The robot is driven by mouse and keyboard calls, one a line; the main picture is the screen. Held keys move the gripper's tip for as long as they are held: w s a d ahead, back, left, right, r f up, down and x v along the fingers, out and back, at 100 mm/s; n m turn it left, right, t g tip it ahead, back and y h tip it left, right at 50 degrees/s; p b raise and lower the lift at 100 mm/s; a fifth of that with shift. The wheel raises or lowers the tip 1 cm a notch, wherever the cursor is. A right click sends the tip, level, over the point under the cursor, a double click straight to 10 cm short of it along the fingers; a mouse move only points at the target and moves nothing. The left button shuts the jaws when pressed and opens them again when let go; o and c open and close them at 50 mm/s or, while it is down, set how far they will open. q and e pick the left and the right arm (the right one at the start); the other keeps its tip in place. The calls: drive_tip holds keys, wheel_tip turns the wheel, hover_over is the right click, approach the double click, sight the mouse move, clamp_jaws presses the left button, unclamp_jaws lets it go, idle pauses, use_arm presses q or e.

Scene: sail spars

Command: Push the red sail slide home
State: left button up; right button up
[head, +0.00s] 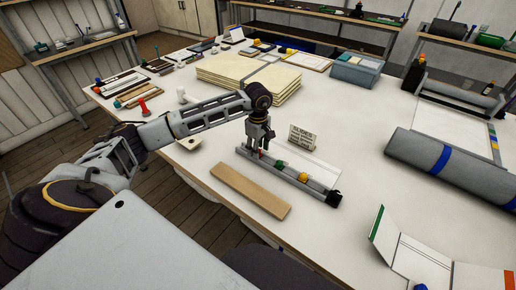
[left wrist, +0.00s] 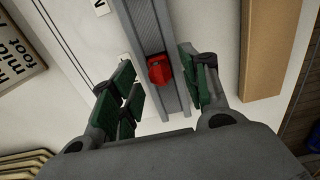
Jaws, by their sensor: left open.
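The red sail slide (left wrist: 159,70) sits in the grey slotted track (left wrist: 146,22) in the left wrist view. In the head view the track (head: 318,190) lies on the white table, with a green slide (head: 279,165) and a yellow slide (head: 302,177) along it and a black piece (head: 334,198) at its near right end. My left gripper (head: 260,147) points down over the far left part of the track. In the wrist view its green-padded fingers (left wrist: 160,82) are open, one on each side of the red slide, with visible gaps. My right gripper is not in view.
A wooden plank (head: 250,190) lies beside the track on its near side. A small lettered sign (head: 302,136) stands behind the track. A stack of cream sheets (head: 248,75) lies farther back, and a grey roll with a blue band (head: 415,157) lies to the right.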

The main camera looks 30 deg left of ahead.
use_arm(q)
drive_tip(key=shift+r+p, duration=1.6)
drive_tip(key=shift+r, duration=1.8)
